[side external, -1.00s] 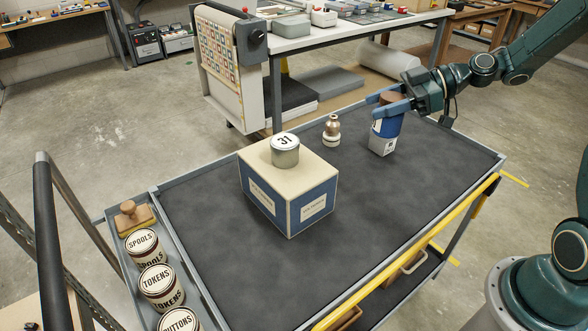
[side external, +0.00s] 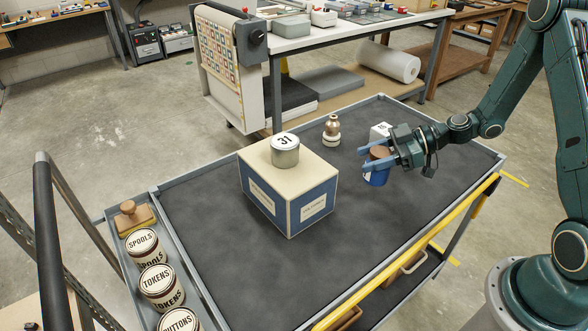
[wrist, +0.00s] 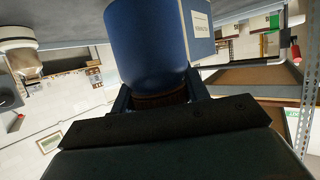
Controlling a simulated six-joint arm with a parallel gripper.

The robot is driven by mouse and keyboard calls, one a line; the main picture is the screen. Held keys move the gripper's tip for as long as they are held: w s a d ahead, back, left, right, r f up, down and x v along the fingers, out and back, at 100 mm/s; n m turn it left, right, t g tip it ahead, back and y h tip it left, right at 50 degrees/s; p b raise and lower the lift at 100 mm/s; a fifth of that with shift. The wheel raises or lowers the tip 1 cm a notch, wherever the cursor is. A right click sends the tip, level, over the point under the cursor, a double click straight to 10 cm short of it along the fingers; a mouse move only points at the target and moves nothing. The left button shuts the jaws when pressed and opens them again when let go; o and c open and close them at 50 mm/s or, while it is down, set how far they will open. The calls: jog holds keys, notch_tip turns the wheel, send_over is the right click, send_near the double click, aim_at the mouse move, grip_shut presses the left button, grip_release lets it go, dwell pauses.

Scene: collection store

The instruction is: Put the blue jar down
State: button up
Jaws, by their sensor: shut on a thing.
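The blue jar (side external: 376,178) with a brown lid (side external: 379,152) is upright in my gripper (side external: 366,158) at the right of the cart top. My fingers are shut on its upper part, one on each side of the lid. In the wrist view the blue jar (wrist: 148,45) fills the upper middle, with the brown lid (wrist: 160,98) between the fingers. Its base is close to the dark cart top (side external: 310,262). I cannot tell whether it touches.
A large cream-and-blue box (side external: 289,196) bears a tin marked 31 (side external: 285,151). The cart's front right is clear.

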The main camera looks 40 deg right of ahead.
aim_at(368, 176)
jog(key=shift+f, duration=1.1)
jog(key=shift+f, duration=1.9)
jog(key=shift+f, duration=0.1)
jog(key=o, duration=1.1)
jog(key=shift+c, duration=0.2)
jog(key=shift+d+r, duration=0.15)
jog(key=shift+r, duration=0.05)
jog(key=v, duration=1.1)
jog(key=shift+s+d, duration=0.25)
jog(key=shift+s, duration=0.05)
